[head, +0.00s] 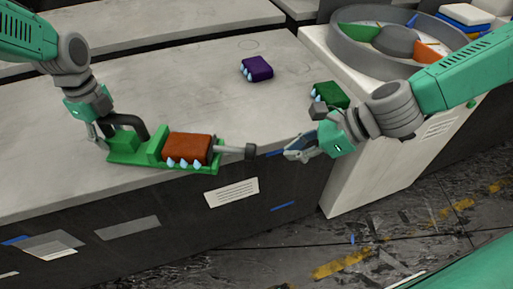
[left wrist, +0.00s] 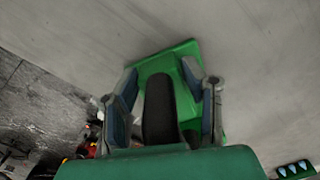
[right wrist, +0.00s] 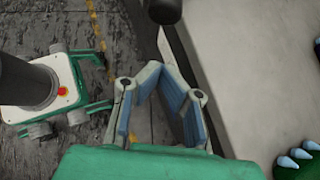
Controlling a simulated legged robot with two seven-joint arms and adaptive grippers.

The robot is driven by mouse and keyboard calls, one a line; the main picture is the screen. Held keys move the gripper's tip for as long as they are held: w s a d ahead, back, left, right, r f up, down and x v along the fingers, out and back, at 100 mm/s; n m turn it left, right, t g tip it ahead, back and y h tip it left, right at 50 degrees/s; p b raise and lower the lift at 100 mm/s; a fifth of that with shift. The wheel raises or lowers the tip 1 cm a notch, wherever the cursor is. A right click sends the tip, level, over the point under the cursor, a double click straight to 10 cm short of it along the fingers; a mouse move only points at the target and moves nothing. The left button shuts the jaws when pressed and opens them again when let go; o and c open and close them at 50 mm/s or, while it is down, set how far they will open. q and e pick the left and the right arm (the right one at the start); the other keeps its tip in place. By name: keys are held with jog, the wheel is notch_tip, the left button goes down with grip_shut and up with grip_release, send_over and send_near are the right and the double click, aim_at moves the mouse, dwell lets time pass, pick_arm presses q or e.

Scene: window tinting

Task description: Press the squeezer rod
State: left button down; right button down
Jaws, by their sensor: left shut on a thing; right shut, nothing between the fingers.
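The green squeezer (head: 120,158) lies on the grey table near its front edge, with an orange-brown sponge-like block (head: 187,148) in it. Its grey squeezer rod (head: 232,149) sticks out to the right and ends in a dark knob. My left gripper (head: 100,133) is shut on the squeezer's black handle (left wrist: 160,108), which shows between the fingers in the left wrist view. My right gripper (head: 292,152) is shut and empty, to the right of the knob and apart from it. The knob (right wrist: 163,10) shows beyond the fingertips in the right wrist view.
A purple block (head: 257,68) lies further back on the table. A green block (head: 330,95) with pale drops lies behind my right gripper. A round divided tray (head: 345,50) stands on the white stand at the right. Bare table lies behind the squeezer.

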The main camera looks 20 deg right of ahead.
aim_at(233, 150)
pick_arm(q)
jog(key=shift+f, duration=0.1)
pick_arm(e)
jog(key=shift+w+a+f, duration=0.15)
jog(key=shift+w+a, duration=0.3)
jog(key=shift+a, duration=0.35)
jog(key=shift+w+a+f, duration=0.2)
jog(key=shift+w+a, duration=0.25)
jog(key=shift+a, duration=0.4)
jog(key=shift+w+a+f, duration=0.15)
jog(key=shift+w+a, duration=0.3)
jog(key=shift+a, duration=0.35)
